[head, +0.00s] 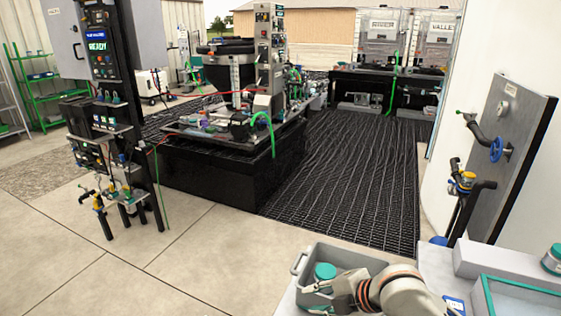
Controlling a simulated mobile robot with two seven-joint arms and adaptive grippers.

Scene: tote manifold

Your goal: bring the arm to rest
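My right gripper (314,299) shows at the bottom of the head view, with its arm coming in from the lower right. Its two fingers point left and stand apart, with nothing visible between them. It is at the front part of a grey tote (297,262), over or beside it; I cannot tell the exact height. A jar with a teal lid (325,271) sits in the tote, just behind the gripper. The gripper and arm hide part of the tote. My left gripper is not in view.
A white bench (437,262) with a teal-rimmed tray (520,298) lies at the right. A panel with a blue valve wheel (496,149) stands above it. A black rack with a screen (97,46) stands left. The black grated floor (345,180) is clear.

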